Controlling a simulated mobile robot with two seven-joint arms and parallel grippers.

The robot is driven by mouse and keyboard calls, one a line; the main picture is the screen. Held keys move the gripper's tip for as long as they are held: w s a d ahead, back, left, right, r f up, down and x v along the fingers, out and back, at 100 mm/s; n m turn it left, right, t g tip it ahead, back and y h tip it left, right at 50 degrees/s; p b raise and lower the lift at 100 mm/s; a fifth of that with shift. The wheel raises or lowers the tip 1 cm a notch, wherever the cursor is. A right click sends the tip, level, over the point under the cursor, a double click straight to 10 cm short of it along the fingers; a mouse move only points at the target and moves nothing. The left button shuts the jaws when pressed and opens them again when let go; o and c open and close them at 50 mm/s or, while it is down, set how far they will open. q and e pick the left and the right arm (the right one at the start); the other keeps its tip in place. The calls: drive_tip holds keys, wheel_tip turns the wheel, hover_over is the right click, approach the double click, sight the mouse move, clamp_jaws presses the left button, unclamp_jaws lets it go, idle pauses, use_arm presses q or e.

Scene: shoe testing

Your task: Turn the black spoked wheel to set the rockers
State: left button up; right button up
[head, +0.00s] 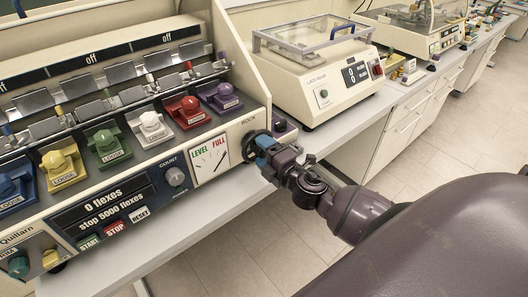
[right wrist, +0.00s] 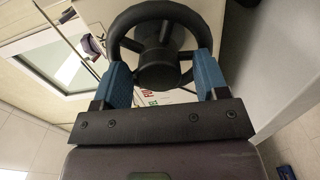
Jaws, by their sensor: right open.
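The black spoked wheel (head: 254,146) is on the right end of the flexing machine's front, partly hidden by my right gripper (head: 264,152). In the right wrist view the wheel (right wrist: 160,18) fills the top middle, with its hub and spokes facing me. My right gripper (right wrist: 165,82) has its two blue fingers apart, one on each side of the wheel's lower part. I cannot tell whether they touch the rim. The level gauge (head: 209,155), marked LEVEL and FULL, is just left of the wheel. The rockers (head: 148,123) stand in a row of colours. My left gripper is not in view.
The machine's display (head: 105,207) reads 0 flexes, stop 5000 flexes. A COUNT knob (head: 175,176) and START, STOP and RESET buttons are left of the gauge. A cream lace machine (head: 318,80) stands right of the wheel. Open floor (head: 455,130) lies to the right.

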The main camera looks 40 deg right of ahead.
drive_tip(key=shift+s, duration=0.1)
drive_tip(key=s+b, duration=0.2)
drive_tip(key=s, duration=0.8)
drive_tip(key=shift+s+d, duration=0.3)
drive_tip(key=shift+d, duration=0.15)
drive_tip(key=s+a+f+m+g, duration=0.1)
drive_tip(key=s+f+m+g, duration=0.1)
drive_tip(key=f+m, duration=0.3)
drive_tip(key=s+a+f+m+g+h, duration=0.1)
drive_tip(key=s+a+f+m+g, duration=0.1)
drive_tip(key=f+m, duration=0.4)
drive_tip(key=s+a+f+m+g, duration=0.2)
drive_tip(key=s+f+m, duration=0.2)
drive_tip(key=f+m, duration=0.2)
wheel_tip(320, 180, down, 2)
drive_tip(key=shift+f+h, duration=0.1)
drive_tip(key=shift+h, duration=0.3)
